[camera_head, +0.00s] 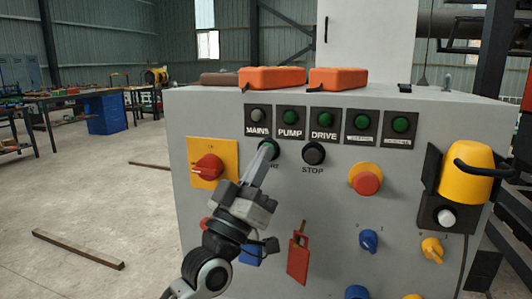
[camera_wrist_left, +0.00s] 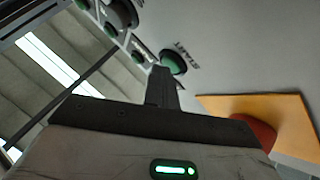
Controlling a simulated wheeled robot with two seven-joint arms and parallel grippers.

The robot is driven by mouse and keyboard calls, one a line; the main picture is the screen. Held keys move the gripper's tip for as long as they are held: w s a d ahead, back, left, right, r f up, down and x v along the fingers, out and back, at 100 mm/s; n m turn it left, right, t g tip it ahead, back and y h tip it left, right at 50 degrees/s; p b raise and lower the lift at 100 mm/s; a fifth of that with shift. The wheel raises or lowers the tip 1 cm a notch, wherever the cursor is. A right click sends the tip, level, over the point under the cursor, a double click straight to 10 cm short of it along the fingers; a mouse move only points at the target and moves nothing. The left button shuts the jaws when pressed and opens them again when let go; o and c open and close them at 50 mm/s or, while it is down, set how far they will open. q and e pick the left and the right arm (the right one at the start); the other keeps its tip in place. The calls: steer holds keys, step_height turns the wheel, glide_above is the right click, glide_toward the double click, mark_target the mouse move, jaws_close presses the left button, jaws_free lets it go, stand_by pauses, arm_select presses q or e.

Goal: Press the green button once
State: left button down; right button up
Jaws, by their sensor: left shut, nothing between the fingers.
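The green button (camera_head: 272,148) is on the front of the grey control cabinet, left of the black STOP button (camera_head: 313,153). Its START label is partly covered by my gripper. My left gripper (camera_head: 264,154) is shut and empty, its fingertips at the green button and covering part of it. In the left wrist view the green button (camera_wrist_left: 174,63) shows just beyond and right of the shut fingertips (camera_wrist_left: 161,72). I cannot tell whether they touch it. My right gripper is in neither view.
Several indicator lamps, such as PUMP (camera_head: 290,117), sit above the buttons. A red rotary switch (camera_head: 209,167) on a yellow plate is left of the fingers. A red emergency knob (camera_head: 367,182) and a yellow handle unit (camera_head: 467,170) are to the right. Orange cases (camera_head: 272,78) lie on top.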

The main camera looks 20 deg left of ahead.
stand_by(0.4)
arm_select(q)
steer(key=shift+s+f+p, duration=0.1)
steer(key=shift+s+p, duration=0.45)
steer(key=shift+s, duration=0.6)
steer(key=shift+s+a+p, duration=0.15)
steer(key=shift+s+p, duration=0.65)
steer(key=shift+s, duration=1.7)
